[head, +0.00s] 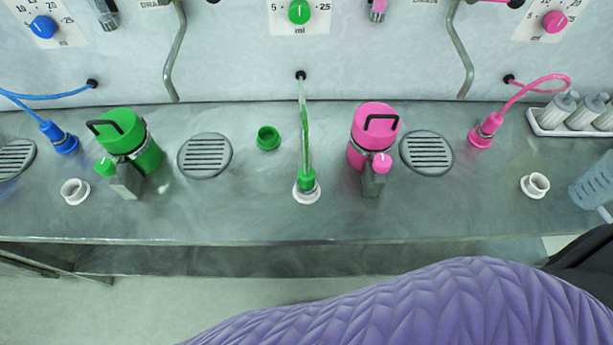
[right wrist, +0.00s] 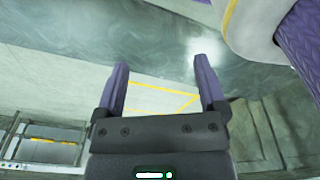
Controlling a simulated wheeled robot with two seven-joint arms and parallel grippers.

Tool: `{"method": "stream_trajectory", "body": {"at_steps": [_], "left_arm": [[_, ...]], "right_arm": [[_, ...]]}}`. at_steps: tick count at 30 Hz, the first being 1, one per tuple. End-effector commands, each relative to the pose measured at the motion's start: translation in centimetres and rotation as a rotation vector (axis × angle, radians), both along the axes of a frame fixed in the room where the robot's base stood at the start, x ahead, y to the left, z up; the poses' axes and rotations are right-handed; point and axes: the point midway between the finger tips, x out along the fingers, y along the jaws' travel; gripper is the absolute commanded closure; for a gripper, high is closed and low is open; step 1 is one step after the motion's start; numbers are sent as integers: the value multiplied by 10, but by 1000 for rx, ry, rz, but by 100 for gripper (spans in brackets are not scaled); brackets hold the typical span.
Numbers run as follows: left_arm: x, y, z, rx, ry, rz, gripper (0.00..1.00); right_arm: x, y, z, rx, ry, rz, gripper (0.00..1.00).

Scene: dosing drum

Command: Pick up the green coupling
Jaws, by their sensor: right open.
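The green coupling (head: 307,180) is on the end of a green hose (head: 304,120) that comes from a hole in the back wall. It sits upright on a white round holder (head: 306,194) near the middle front of the steel counter. My right gripper (right wrist: 160,85) shows only in the right wrist view. Its two purple fingers are apart with nothing between them, and the floor lies beyond. The coupling is not in that view. My left gripper is in neither view.
A green drum (head: 147,155) stands left and a pink drum (head: 358,155) right of the coupling. A green cap (head: 268,138) lies near it. Blue (head: 62,138) and pink (head: 482,132) couplings lie farther out. My purple arm fills the lower right.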

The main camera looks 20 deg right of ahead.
Motion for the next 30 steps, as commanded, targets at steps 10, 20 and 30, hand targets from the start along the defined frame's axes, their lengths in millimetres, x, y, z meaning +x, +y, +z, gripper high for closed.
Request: {"method": "stream_trajectory", "body": {"at_steps": [10,20,30], "left_arm": [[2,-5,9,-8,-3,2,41],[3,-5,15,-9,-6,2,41],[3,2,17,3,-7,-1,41]], "right_arm": [[69,13,106,15,-81,-22,9],[86,15,216,26,-142,-36,9],[111,49,263,127,-163,56,9]]}}
